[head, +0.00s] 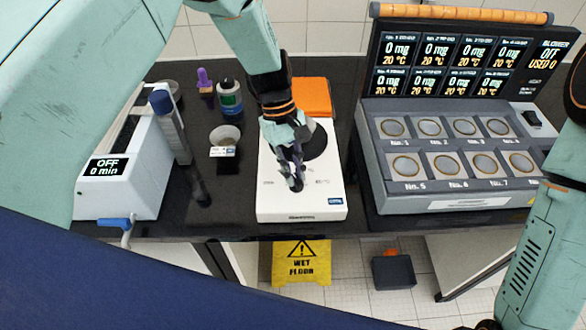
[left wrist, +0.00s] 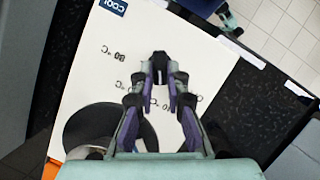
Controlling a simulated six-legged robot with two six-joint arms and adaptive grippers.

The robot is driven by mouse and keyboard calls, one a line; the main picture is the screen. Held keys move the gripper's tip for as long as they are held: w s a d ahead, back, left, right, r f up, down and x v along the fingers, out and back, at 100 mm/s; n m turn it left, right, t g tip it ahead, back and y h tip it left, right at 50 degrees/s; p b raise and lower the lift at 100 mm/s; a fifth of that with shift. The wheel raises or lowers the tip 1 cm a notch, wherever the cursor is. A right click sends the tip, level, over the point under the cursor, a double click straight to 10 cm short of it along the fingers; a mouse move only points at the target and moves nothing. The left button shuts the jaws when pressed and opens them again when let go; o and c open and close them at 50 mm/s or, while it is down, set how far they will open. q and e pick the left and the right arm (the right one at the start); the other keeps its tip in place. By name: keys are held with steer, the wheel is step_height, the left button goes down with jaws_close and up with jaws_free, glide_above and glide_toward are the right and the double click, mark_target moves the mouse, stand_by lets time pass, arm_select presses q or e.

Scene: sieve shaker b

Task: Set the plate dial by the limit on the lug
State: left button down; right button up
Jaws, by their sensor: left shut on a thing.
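The white hot plate (head: 325,200) stands on the dark bench, with a round dark heating disc (head: 318,140) toward its back. My left gripper (head: 295,180) reaches down over the front part of the plate. In the left wrist view, its fingers (left wrist: 160,78) are shut on the small black plate dial (left wrist: 159,58). Temperature marks are printed around the dial, one reading 80 °C; others are partly hidden by the fingers. A small dish (head: 225,134) with a white tag (head: 222,152) stands left of the plate; the tag's text is too small to read.
A timer box (head: 125,165) reading OFF, 0 min stands at left. A bottle (head: 229,97) and an orange block (head: 312,96) stand behind. A grey station of numbered wells (head: 440,205) stands at right. A yellow wet floor sign (head: 301,262) is below the bench.

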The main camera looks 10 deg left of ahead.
arm_select(q)
steer(key=shift+w+r+m, duration=0.15)
steer(key=shift+w+m, duration=0.1)
steer(key=shift+m, duration=0.15)
steer(key=c, duration=1.3)
jaws_free()
steer(key=shift+s, duration=0.15)
steer(key=shift+c, duration=0.2)
steer(key=v, duration=1.2)
steer(key=shift+d, duration=0.15)
